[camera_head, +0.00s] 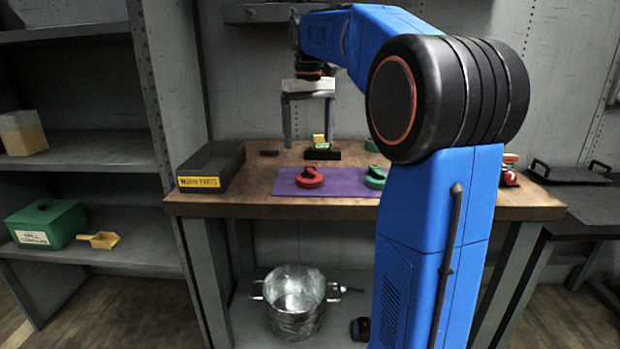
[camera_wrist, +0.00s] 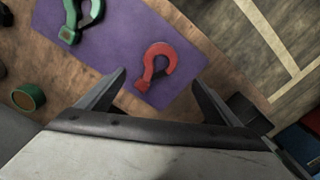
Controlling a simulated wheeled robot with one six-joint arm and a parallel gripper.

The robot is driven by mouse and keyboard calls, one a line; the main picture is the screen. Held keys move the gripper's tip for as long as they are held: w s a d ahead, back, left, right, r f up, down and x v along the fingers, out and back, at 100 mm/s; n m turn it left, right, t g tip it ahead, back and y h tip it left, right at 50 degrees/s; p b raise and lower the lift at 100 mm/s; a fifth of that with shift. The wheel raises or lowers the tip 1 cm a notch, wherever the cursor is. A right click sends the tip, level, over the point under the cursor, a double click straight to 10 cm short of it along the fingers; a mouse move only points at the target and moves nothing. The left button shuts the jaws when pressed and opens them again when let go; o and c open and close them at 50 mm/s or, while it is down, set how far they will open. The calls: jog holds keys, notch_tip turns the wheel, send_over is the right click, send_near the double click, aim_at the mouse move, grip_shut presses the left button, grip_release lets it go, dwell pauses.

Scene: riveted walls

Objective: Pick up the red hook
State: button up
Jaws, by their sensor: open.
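The red hook (camera_head: 310,178) lies on a purple mat (camera_head: 345,187) on the wooden workbench. In the wrist view the red hook (camera_wrist: 156,65) lies flat on the purple mat (camera_wrist: 118,42), ahead of and between my fingertips. My gripper (camera_head: 307,142) is above the bench, behind the hook in the head view, with its fingers pointing down. In the wrist view my gripper (camera_wrist: 158,88) is open and empty, apart from the hook. A green hook (camera_wrist: 80,20) lies on the same mat; in the head view the green hook (camera_head: 375,178) is partly hidden by my arm.
A dark box labelled "Worn parts" (camera_head: 212,167) stands at the bench's left end. A metal pot (camera_head: 295,300) stands under the bench. Shelves (camera_head: 85,150) are at left.

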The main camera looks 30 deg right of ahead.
aim_at(309, 171)
notch_tip(309, 171, down, 11)
jog(key=shift+f, duration=0.1)
jog(key=c, duration=1.5)
